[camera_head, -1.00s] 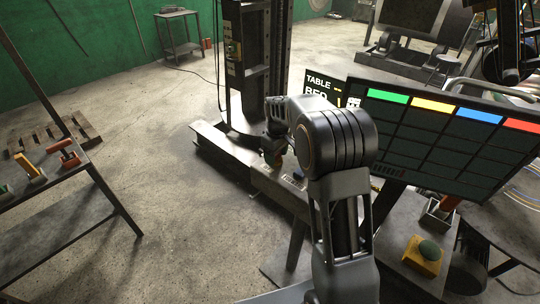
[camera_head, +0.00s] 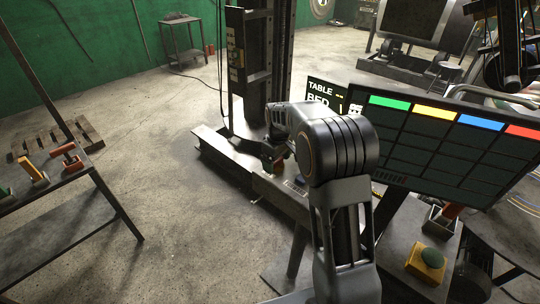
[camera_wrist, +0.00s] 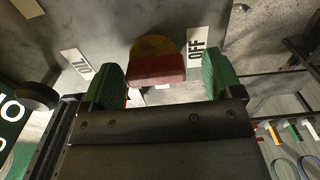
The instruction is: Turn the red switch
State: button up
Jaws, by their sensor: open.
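The red switch (camera_wrist: 156,68) shows in the wrist view as a red block-like handle in front of a round, yellow-brown part, on a grey panel. My gripper (camera_wrist: 160,81) is open, with one green fingertip pad on each side of the switch and visible gaps between. In the head view my gripper (camera_head: 273,152) is small and partly hidden by my arm, over the grey bench by the column.
A monitor (camera_head: 445,148) with coloured tabs stands right of my arm. A yellow box with a green button (camera_head: 432,257) is at lower right. A table at left (camera_head: 60,190) carries coloured levers. Open floor (camera_head: 190,220) lies between that table and the bench.

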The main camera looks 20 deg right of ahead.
notch_tip(320, 180, up, 14)
dwell(0.5)
jog(key=shift+s+f, duration=0.1)
jog(key=s+f+m, duration=0.3)
jog(key=f+m, duration=0.1)
jog(key=f, duration=0.1)
jog(key=s+m+t, duration=0.2)
jog(key=s+t, duration=0.2)
jog(key=s, duration=1.7)
jog(key=shift+a+f+m, duration=0.25)
jog(key=shift+f+m, duration=0.1)
jog(key=shift+m, duration=0.05)
jog(key=shift+s+d, duration=0.1)
jog(key=shift+s+r, duration=0.2)
jog(key=shift+s, duration=0.2)
